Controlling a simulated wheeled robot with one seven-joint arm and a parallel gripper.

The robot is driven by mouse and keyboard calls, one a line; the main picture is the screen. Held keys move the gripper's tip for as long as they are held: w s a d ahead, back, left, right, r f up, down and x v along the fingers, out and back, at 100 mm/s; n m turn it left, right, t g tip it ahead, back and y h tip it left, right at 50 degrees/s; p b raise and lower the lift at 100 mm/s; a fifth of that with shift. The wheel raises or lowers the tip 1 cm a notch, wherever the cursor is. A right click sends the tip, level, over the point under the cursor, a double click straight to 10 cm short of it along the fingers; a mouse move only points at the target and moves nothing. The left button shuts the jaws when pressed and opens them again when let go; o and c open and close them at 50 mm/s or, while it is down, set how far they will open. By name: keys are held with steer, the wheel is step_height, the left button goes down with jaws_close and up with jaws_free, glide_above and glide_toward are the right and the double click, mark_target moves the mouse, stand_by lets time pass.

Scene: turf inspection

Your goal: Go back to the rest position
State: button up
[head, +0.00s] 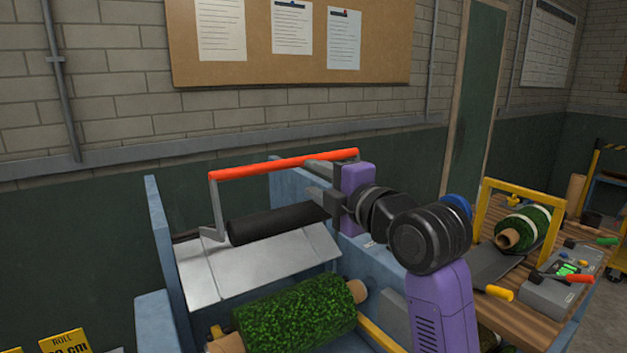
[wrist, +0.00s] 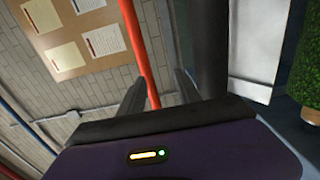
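My gripper (head: 312,178) is at the upper right of the blue machine, with my arm reaching in from the lower right. In the wrist view its two dark fingers (wrist: 162,76) stand apart. The red bar (head: 270,166) of a grey-armed handle runs just above the gripper in the head view. In the wrist view the red bar (wrist: 133,35) passes between the fingers' lines, nearer the left finger; I cannot tell whether it touches. A black roller (head: 275,224) lies below the bar, close to my fingers.
A metal plate (head: 260,262) and a green turf roll (head: 295,318) sit in the blue frame (head: 158,225). At right a wooden bench (head: 540,270) holds another turf roll (head: 527,229), a yellow frame (head: 520,186) and a grey device (head: 553,292).

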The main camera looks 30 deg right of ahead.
stand_by(0.4)
step_height(320, 180, up, 5)
steer(key=s+d+m+t+h, duration=0.1)
steer(key=m+t, duration=0.2)
steer(key=m, duration=0.2)
steer(key=s+a+f+m+h, duration=0.35)
steer(key=s+f+m, duration=0.9)
steer(key=f, duration=0.55)
steer(key=s+a+f+g+y, duration=0.1)
steer(key=s+a+f+g, duration=0.1)
steer(key=s+f, duration=0.4)
steer(key=s+a+f+g+y, duration=0.2)
steer(key=s+a+f, duration=0.2)
steer(key=s, duration=1.1)
steer(key=s+a+f+g+y, duration=0.1)
steer(key=s+a+f+g, duration=0.1)
steer(key=s+f, duration=0.7)
steer(key=shift+s+a+f, duration=0.4)
steer(key=shift+s+a, duration=0.45)
steer(key=shift+s, duration=0.05)
steer(key=shift+m+y, duration=0.25)
steer(key=shift+c, duration=0.4)
